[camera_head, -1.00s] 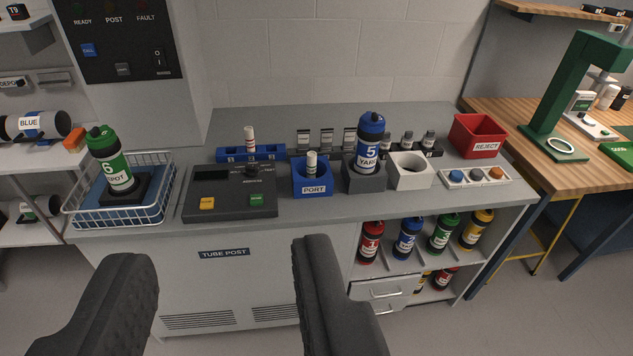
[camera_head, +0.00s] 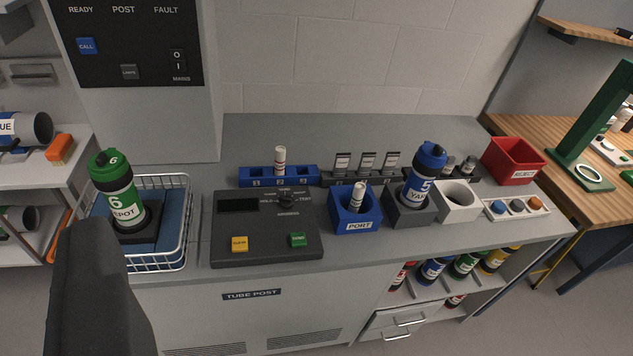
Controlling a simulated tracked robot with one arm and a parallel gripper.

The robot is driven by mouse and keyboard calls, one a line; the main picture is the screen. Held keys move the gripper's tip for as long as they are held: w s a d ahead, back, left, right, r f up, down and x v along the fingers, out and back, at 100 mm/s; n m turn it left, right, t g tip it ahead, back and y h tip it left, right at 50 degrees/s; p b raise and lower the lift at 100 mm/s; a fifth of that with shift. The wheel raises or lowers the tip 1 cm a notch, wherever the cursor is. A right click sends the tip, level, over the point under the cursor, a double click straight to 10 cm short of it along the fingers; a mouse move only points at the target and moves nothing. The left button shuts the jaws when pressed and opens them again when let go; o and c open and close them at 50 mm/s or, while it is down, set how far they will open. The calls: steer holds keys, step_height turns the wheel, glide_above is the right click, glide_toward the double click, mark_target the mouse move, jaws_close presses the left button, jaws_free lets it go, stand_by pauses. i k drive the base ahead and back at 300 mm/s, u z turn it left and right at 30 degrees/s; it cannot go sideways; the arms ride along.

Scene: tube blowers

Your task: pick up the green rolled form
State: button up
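No roll in view shows a clear green mark. A small white roll with a dark band (camera_head: 357,196) stands slightly tilted in the blue PORT holder (camera_head: 357,226). Another white roll with reddish bands (camera_head: 280,160) stands upright in the blue numbered rack (camera_head: 250,182). One dark finger of my gripper (camera_head: 95,285) shows at the lower left, in front of the counter and below the wire basket. The other finger is out of the frame. Nothing is against the inner side of the visible finger, and both rolls are well beyond it.
A green DEPOT carrier (camera_head: 114,180) stands in the wire basket (camera_head: 185,225). A blue YARD carrier (camera_head: 424,172) stands in a grey block beside an empty white holder (camera_head: 457,205). The control box (camera_head: 265,250) lies in front of the rack. A red REJECT bin (camera_head: 513,158) is at right.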

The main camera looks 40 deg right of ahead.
mark_target(357, 196)
steer(key=z, duration=0.2)
steer(key=i, duration=0.85)
steer(key=z, duration=0.55)
